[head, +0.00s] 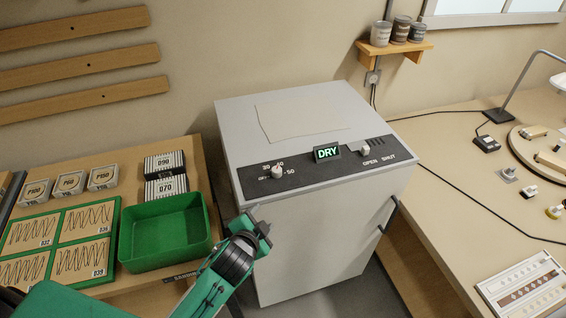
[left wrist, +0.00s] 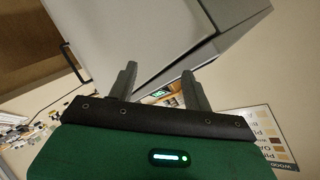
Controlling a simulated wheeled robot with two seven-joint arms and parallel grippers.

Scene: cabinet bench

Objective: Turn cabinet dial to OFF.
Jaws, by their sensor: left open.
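The white cabinet (head: 320,235) stands in the middle of the head view with a dark control panel (head: 320,165) along its top front edge. The white dial (head: 277,172) sits at the panel's left, among the marks OFF, 30, 40 and 50; its exact pointing is too small to tell. A lit display (head: 327,153) reads DRY. A second white knob (head: 365,150) sits by OPEN and SHUT. My left gripper (head: 262,224) is in front of the cabinet, below the dial and apart from it. In the left wrist view its two fingers (left wrist: 158,85) are spread and empty. My right gripper is not in view.
A green bin (head: 165,232) and stacked abrasive boxes (head: 165,175) stand on the left bench. A handle (head: 390,214) sticks out at the cabinet's right front edge. A sheet (head: 303,113) lies on the cabinet top. The right bench (head: 450,180) holds a lamp and small parts.

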